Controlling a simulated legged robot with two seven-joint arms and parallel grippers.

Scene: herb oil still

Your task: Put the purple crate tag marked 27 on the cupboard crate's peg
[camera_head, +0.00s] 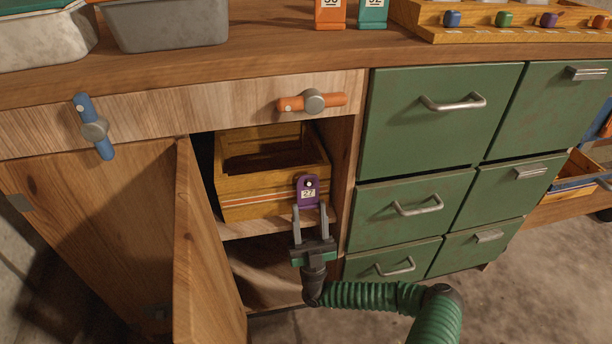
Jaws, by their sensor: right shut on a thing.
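The purple crate tag marked 27 (307,192) is upright at the right part of the front of the cupboard crate (265,207). A small pale round spot shows near the tag's top; I cannot tell whether it is the peg's end through the hole. My right gripper (310,208) is below the tag, fingers pointing up, shut on its lower part. The crate is yellow wood with orange and white stripes and stands on the shelf in the open cupboard. The rest of the peg is hidden. My left gripper is not in view.
The open cupboard door (205,255) stands left of the crate. Green drawers (440,115) with metal handles are close on the right. Above are a blue latch (85,110) and an orange latch (335,99). An orange tag (330,14) and a teal tag (373,13) stand on the worktop.

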